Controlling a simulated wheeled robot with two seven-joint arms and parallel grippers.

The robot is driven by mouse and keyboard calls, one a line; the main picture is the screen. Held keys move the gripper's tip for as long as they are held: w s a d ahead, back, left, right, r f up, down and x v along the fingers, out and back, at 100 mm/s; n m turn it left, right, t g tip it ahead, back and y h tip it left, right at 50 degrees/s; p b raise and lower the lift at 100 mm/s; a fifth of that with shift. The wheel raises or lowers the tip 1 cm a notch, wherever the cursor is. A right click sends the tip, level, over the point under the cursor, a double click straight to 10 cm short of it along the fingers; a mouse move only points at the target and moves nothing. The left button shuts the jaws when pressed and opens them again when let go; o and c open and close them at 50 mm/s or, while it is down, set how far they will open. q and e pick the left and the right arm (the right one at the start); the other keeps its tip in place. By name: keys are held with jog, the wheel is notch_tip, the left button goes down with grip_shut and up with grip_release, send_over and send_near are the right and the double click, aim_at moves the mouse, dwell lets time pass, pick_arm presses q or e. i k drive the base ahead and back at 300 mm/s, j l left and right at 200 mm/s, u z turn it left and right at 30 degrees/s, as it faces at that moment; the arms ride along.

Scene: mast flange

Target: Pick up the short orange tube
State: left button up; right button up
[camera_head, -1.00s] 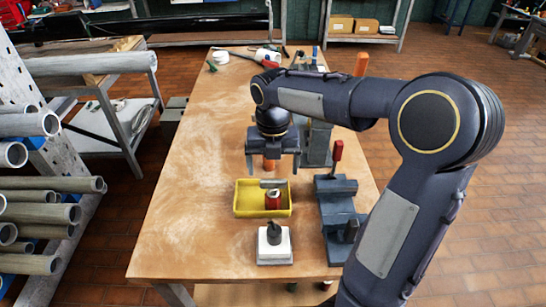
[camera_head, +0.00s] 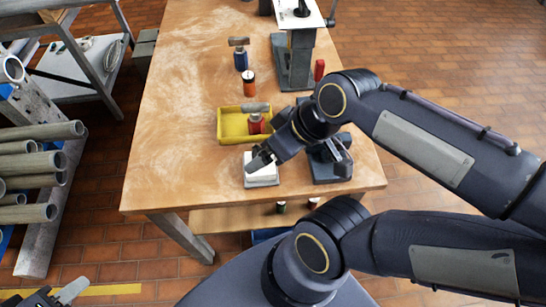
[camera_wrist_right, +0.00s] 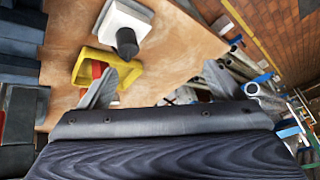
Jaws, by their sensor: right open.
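My right gripper (camera_head: 263,158) is over the white block near the bench's front edge, apart from the tube. In the right wrist view its two fingers (camera_wrist_right: 160,82) are spread with nothing between them. The tube cannot be made out there. My left gripper (camera_head: 45,298) is at the bottom left corner, off the bench, partly cut off by the frame; its fingers look apart and empty.
The yellow tray (camera_head: 232,126) holds a red item (camera_head: 256,124) with a grey bar. A blue item (camera_head: 240,60) stands behind the tube. A grey fixture (camera_head: 297,65) is to the right, and a white block (camera_head: 261,179) in front. The bench's left side is clear.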

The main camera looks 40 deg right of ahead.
aim_at(249, 90)
jog(key=i+j+z, duration=0.1)
jog(key=z, duration=0.25)
jog(key=i+j+z, duration=0.1)
jog(key=z, duration=0.25)
jog(key=i+j+z, duration=0.15)
jog(key=z, duration=0.2)
